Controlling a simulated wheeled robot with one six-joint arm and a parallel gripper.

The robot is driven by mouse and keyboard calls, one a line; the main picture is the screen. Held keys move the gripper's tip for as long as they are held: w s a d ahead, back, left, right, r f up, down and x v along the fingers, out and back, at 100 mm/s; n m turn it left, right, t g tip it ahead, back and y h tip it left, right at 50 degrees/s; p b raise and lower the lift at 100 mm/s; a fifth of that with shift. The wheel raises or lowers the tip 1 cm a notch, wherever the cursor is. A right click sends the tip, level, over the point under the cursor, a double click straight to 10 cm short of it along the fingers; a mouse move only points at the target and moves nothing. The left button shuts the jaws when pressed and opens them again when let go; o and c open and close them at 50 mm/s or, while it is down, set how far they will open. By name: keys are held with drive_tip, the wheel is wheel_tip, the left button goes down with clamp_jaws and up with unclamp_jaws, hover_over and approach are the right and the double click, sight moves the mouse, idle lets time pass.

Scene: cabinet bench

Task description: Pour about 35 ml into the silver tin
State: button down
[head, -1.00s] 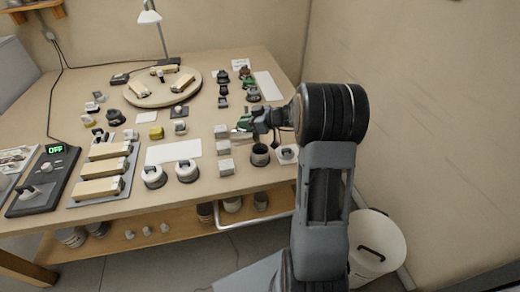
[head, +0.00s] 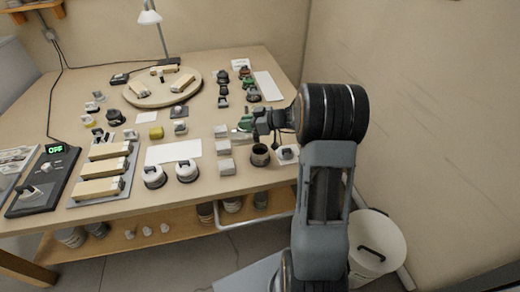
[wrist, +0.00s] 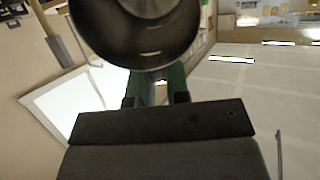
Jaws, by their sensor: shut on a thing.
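In the wrist view, the green fingers (wrist: 160,86) are shut on a dark, shiny round vessel (wrist: 135,45), which fills the top middle of the picture. In the head view the held vessel is small and mostly hidden by the gripper, so its tilt and contents cannot be told. An open grey tin (head: 260,155) with a dark inside stands upright on the bench, below and slightly right of the gripper in the picture; it looks like the silver tin. No stream of liquid shows.
Two white round pots (head: 187,171), a blank white sheet (head: 173,152) and a turntable (head: 163,92) are farther left. A bin (head: 377,243) stands on the floor.

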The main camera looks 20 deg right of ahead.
drive_tip(key=shift+s+d+b, duration=0.1)
drive_tip(key=shift+d+b, duration=0.1)
drive_tip(key=shift+b, duration=0.75)
drive_tip(key=shift+r+p, duration=0.25)
drive_tip(key=shift+p, duration=0.15)
drive_tip(key=shift+w+a+r+g+h+p, duration=0.5)
drive_tip(key=shift+w+a+g+h+p, duration=0.15)
drive_tip(key=shift+p, duration=0.35)
drive_tip(key=shift+w+a+f+g+h, duration=0.1)
drive_tip(key=shift+a+f+g+h, duration=0.35)
drive_tip(key=shift+f, duration=0.2)
drive_tip(key=shift+w+a, duration=0.1)
drive_tip(key=shift+w, duration=0.1)
drive_tip(key=shift+f+g+h, duration=0.2)
drive_tip(key=shift+g+h, duration=0.1)
